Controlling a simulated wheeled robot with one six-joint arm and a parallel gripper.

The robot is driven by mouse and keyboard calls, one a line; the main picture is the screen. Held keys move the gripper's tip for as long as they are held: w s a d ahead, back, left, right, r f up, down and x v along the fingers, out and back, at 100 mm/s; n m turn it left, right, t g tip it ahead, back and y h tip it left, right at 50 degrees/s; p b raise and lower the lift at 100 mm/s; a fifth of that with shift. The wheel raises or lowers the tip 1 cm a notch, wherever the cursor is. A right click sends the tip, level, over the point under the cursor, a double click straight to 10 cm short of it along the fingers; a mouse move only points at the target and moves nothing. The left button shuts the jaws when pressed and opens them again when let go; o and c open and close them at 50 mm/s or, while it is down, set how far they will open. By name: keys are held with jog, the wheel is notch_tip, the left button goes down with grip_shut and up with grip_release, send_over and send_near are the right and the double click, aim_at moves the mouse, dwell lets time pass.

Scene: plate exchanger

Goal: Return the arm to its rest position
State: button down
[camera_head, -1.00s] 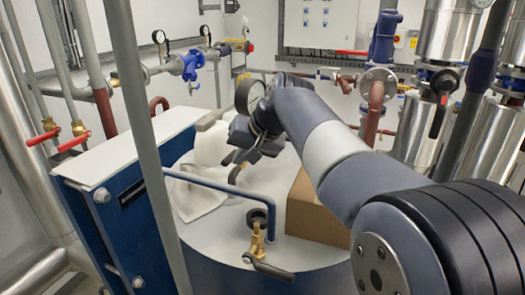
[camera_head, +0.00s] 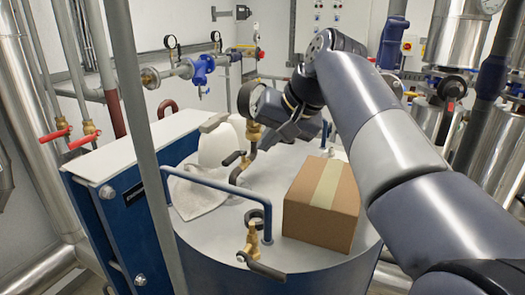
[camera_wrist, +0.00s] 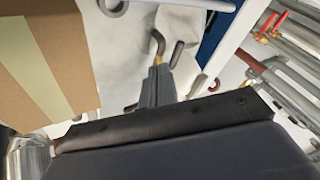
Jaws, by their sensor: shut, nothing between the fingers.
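My arm reaches in from the lower right of the head view, bent over the round tank top (camera_head: 215,235). My gripper (camera_head: 262,138) hangs above the far part of the tank top, left of the cardboard box. In the wrist view my gripper (camera_wrist: 158,80) is shut with nothing held. A curved brass pipe piece with a dark lever appears just beyond the fingertips there; I cannot tell the exact gap.
The cardboard box (camera_head: 320,205) stands on the tank. A white jug (camera_head: 216,146), grey cloth (camera_head: 198,197), blue rail (camera_head: 215,184), brass valve (camera_head: 254,240) and pressure gauge (camera_head: 250,98) are close by. A grey vertical pole (camera_head: 140,130) stands at the left.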

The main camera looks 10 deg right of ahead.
jog(key=shift+s+d+r, duration=0.1)
jog(key=shift+s+r, duration=0.1)
jog(key=shift+r, duration=0.05)
jog(key=shift+f, duration=0.1)
